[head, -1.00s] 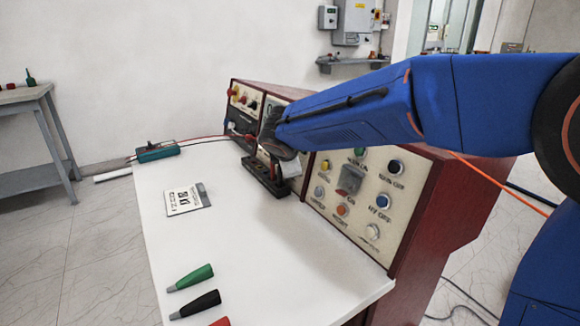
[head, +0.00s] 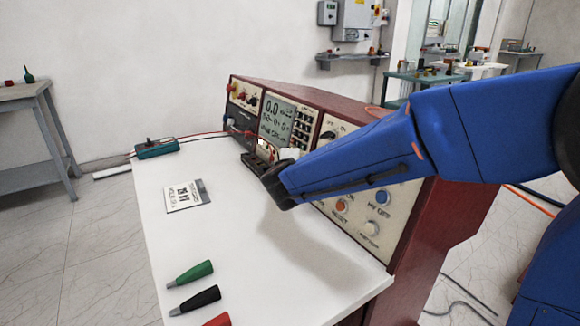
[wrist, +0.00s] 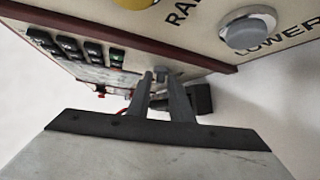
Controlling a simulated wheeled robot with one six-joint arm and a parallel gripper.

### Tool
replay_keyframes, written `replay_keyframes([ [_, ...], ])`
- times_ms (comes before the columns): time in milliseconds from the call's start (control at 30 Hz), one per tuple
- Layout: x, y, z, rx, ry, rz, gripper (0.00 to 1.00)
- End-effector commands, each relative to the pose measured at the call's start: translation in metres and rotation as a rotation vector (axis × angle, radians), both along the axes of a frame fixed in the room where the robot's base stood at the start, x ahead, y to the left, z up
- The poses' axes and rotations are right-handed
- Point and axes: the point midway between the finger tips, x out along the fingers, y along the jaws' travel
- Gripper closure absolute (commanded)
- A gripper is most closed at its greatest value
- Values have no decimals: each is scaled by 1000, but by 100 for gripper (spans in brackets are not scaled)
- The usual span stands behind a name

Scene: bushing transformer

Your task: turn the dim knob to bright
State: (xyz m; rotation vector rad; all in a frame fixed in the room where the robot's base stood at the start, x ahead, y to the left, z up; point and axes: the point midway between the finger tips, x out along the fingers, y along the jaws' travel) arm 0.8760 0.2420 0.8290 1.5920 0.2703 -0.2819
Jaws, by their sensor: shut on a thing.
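A small grey knob (wrist: 161,71) shows between the fingertips of my gripper (wrist: 160,80) in the wrist view. The two grey fingers are shut on it, at the dark red edge of the panel. No dim or bright label is readable, so I cannot confirm from print that this is the dim knob. In the head view the dark end of my arm is low in front of the sloping console (head: 448,220) and hides the fingertips and knob. The meter (head: 277,118) with its lit display shows beside it.
A black device (head: 252,165) stands at the console's foot.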

Motion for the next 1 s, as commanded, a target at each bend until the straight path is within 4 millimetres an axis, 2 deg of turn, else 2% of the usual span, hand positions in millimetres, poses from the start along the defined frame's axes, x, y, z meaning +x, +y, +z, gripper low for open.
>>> replay_keyframes([
  [600, -2, 0, -9, 170, -249, -74, 100],
  [1000, -2, 0, -11, 216, -316, -96, 100],
])
